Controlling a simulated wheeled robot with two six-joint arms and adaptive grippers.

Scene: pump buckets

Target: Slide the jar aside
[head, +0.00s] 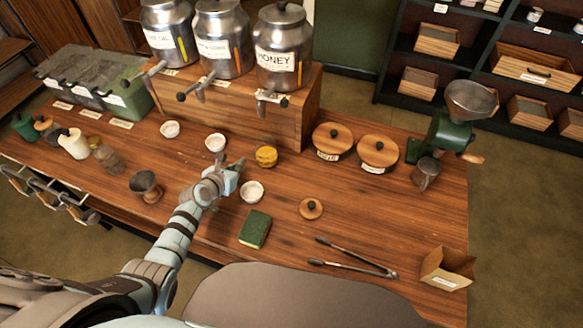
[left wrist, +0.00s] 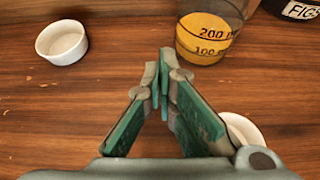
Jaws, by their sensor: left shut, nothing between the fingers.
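The jar (head: 266,156) is a small clear glass with black measuring marks and yellow contents. It stands upright on the wooden counter below the honey canister. In the left wrist view the jar (left wrist: 208,38) is just beyond my fingertips and slightly right, its top cut off by the frame. My left gripper (head: 237,166) is low over the counter, left of the jar. In the left wrist view its green-padded fingers (left wrist: 163,75) are shut with nothing between them. A small gap seems to separate them from the jar; contact is unclear. My right gripper is out of view.
White bowls stand behind (head: 215,142) and in front (head: 252,191) of my left gripper. Two wooden-lidded pots (head: 332,141) (head: 378,152) are right of the jar. A green sponge (head: 255,229), a round lid (head: 311,208) and tongs (head: 355,259) lie nearer. Counter between jar and tongs is partly clear.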

